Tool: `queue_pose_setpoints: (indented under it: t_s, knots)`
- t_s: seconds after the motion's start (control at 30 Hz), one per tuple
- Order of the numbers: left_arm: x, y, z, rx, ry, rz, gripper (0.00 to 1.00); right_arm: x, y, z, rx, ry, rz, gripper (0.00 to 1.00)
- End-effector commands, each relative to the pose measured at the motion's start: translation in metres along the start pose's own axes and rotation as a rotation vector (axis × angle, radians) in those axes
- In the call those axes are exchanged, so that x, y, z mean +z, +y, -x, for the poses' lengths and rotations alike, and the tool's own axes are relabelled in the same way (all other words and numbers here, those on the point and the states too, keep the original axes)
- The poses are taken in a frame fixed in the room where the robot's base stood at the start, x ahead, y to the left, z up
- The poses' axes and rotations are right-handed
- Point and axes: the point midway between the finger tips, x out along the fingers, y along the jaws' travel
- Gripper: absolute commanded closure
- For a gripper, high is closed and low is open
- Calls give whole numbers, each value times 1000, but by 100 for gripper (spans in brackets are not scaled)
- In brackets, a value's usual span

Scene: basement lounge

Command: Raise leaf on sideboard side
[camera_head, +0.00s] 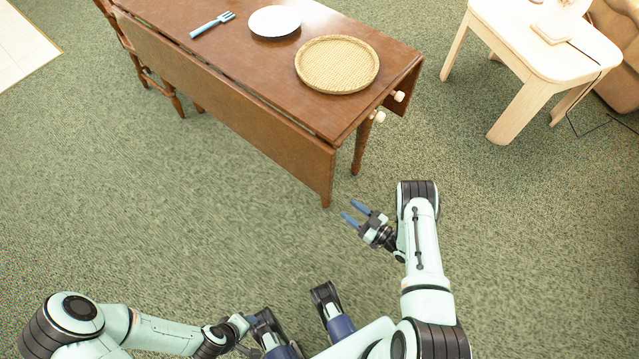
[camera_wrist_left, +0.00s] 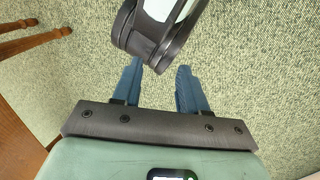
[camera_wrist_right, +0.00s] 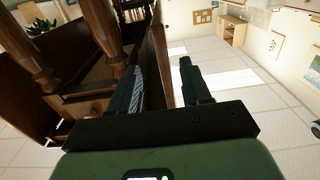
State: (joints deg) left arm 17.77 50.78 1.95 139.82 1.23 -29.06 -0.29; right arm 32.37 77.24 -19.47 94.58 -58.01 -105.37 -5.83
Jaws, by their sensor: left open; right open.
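The brown wooden drop-leaf table (camera_head: 215,50) stands at the top of the head view. Its near leaf (camera_head: 225,105) hangs down along the long side facing me. My right gripper (camera_head: 347,209) is open and empty, close to the leaf's lower right corner and apart from it. In the right wrist view the leaf (camera_wrist_right: 159,60) appears nearly edge-on beyond the open fingers (camera_wrist_right: 158,72). My left gripper (camera_head: 243,322) is low in the head view, away from the table. Its open, empty fingers (camera_wrist_left: 158,76) show in the left wrist view.
A wicker tray (camera_head: 337,64), a white plate (camera_head: 274,21) and a blue fork (camera_head: 212,25) lie on the tabletop. Two pale knobs (camera_head: 398,96) stick out from its right end. A wooden chair (camera_head: 125,40) stands left; a pale table (camera_head: 530,45) stands right. Green carpet between is clear.

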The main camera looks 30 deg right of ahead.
Motion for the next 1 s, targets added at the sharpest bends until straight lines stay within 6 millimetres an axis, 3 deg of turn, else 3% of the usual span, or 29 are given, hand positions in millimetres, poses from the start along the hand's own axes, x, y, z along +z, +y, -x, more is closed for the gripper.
queue_pose_setpoints:
  t_s: [0.53,0.73,1.0]
  knots:
    - [-28,-7,-18,-5,77,7,57,-1,-1,-106,-1,3,0,52]
    - [-34,-9,-21,-6,95,8,57,-1,0,-124,0,0,0,52]
    - [-35,-9,-21,-6,98,8,57,-1,0,-126,1,0,-1,52]
